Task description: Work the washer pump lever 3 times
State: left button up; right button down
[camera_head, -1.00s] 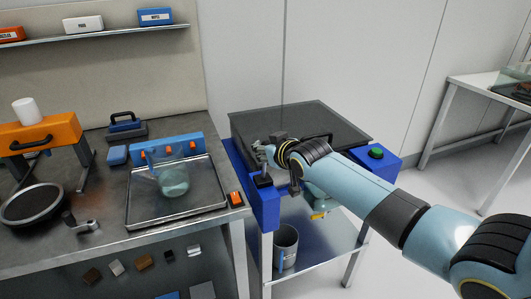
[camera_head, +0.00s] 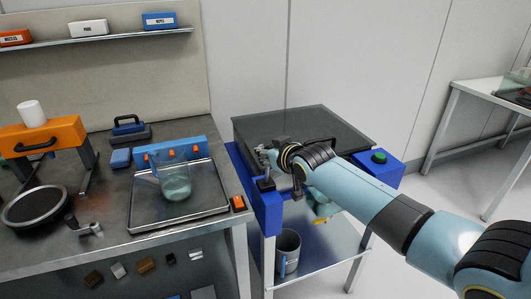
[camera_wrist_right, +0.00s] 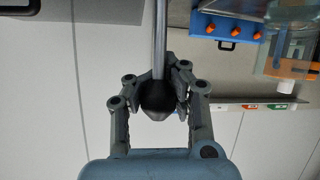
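The washer pump lever shows in the right wrist view as a thin grey rod (camera_wrist_right: 160,38) ending in a dark rounded knob (camera_wrist_right: 158,98). My right gripper (camera_wrist_right: 160,90) has its fingers closed around the knob from both sides. In the head view my right gripper (camera_head: 268,154) is above the front left corner of the blue washer (camera_head: 266,212), which has a dark top cover (camera_head: 310,124). The lever is mostly hidden there by the gripper and arm. My left gripper is not in view.
The steel bench at left holds a tray (camera_head: 150,222) with a glass beaker (camera_head: 174,182), an orange press (camera_head: 66,132) and a round dark pan (camera_head: 34,206). A green button (camera_head: 379,157) is on the washer's right side. A grey bin (camera_head: 288,250) stands on the shelf below.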

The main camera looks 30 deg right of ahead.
jog(key=c, duration=2)
grip_release()
jog(key=shift+w+d+r, duration=0.2)
jog(key=shift+r, duration=0.35)
jog(key=o, duration=0.9)
jog(key=shift+s+d+f, duration=0.1)
jog(key=shift+s+d, duration=0.1)
jog(key=shift+s, duration=0.15)
jog(key=shift+a+f, duration=0.1)
jog(key=shift+f, duration=0.05)
jog(key=shift+s, duration=0.1)
jog(key=v, duration=1.2)
